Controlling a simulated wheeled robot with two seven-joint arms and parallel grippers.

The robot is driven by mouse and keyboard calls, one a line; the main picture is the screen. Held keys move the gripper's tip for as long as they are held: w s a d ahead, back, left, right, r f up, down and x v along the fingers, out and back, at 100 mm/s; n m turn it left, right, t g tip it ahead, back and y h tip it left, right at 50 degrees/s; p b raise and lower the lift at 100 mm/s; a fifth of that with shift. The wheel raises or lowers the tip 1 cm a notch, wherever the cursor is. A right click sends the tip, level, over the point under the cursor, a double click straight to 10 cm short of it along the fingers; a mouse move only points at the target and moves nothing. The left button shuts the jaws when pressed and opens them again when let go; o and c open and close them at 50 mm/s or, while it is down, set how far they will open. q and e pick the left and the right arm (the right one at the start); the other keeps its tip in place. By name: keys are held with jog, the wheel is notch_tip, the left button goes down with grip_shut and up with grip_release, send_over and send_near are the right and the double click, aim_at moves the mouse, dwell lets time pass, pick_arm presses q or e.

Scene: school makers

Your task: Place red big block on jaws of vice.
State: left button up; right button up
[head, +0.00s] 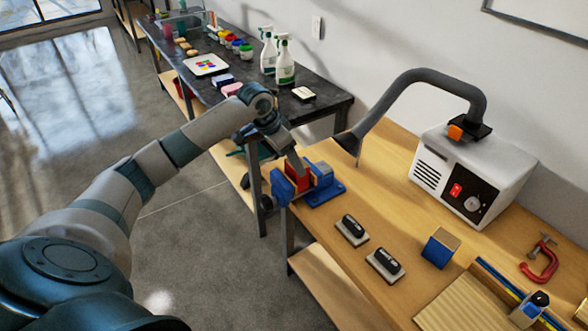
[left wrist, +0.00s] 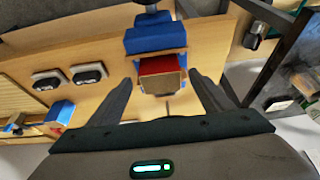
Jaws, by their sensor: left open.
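The blue vice (head: 325,190) is at the left end of the wooden bench in the head view. The red block (head: 297,178) sits at its jaws, with blue vice parts on both sides. In the left wrist view the red block (left wrist: 160,66) shows a wood-coloured face beside the blue vice body (left wrist: 155,38). My left gripper (head: 297,162) is just above the block in the head view. In the left wrist view its fingers (left wrist: 163,80) are spread apart, one towards each side of the block, with a visible gap. My right gripper is not in view.
A white extractor box (head: 468,175) with a grey hose arm (head: 410,85) stands at the back of the bench. Two erasers (head: 352,229), a blue block (head: 440,248) and a red clamp (head: 541,262) lie to the right. A dark table (head: 325,93) with spray bottles stands behind.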

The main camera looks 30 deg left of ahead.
pick_arm(q)
jog(key=shift+b+v, duration=0.35)
jog(key=shift+v, duration=2.15)
